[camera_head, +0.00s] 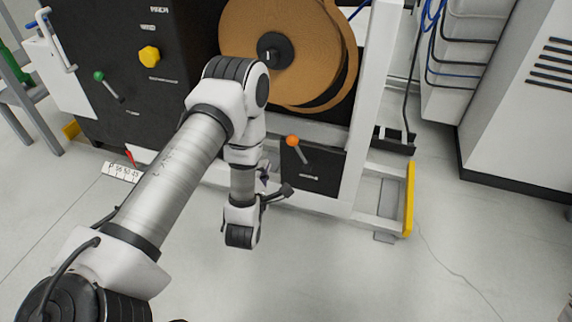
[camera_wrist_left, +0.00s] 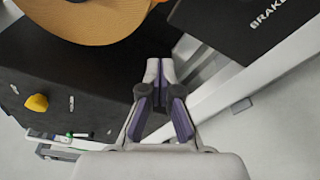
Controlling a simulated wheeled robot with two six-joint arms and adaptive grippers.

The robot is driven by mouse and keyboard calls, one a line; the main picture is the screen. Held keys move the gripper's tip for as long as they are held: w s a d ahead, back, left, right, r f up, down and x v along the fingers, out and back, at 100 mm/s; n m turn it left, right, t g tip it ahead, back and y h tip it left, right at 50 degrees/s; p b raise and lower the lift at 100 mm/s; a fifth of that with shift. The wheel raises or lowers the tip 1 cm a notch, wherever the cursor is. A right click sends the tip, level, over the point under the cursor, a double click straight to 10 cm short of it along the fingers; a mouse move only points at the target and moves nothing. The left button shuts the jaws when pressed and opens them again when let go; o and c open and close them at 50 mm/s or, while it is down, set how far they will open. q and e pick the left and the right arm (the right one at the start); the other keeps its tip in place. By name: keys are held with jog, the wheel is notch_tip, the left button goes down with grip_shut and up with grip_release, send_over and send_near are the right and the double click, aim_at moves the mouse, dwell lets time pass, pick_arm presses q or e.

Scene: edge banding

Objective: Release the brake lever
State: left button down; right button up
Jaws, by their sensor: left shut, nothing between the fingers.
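The brake lever (camera_head: 299,152), a grey rod with an orange knob, leans up to the left from a dark panel (camera_head: 325,165) low on the machine frame. The wrist view shows a dark plate (camera_wrist_left: 250,24) lettered BRAKE at the upper right; the lever itself does not show there. My left gripper (camera_head: 264,172) is left of the lever and apart from it, mostly hidden behind my wrist in the head view. In the wrist view its purple-padded fingers (camera_wrist_left: 160,70) are shut together and empty. My right gripper is in neither view.
A large tan roll (camera_head: 262,22) hangs above the lever panel. A green-knobbed lever (camera_head: 107,86) and a yellow knob (camera_head: 149,56) are on the black cabinet at left. A white frame with a yellow end guard (camera_head: 409,200) stands at right. The floor in front is clear.

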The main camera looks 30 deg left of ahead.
aim_at(300, 153)
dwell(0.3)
pick_arm(q)
jog(key=f+b+x, duration=0.1)
jog(key=b+x, duration=0.3)
jog(key=x, duration=0.6)
jog(key=d+r, duration=0.1)
jog(key=d+r+b, duration=0.1)
jog(key=d, duration=0.1)
jog(key=shift+d+r, duration=0.25)
jog(key=shift+r, duration=0.1)
jog(key=shift+w, duration=0.1)
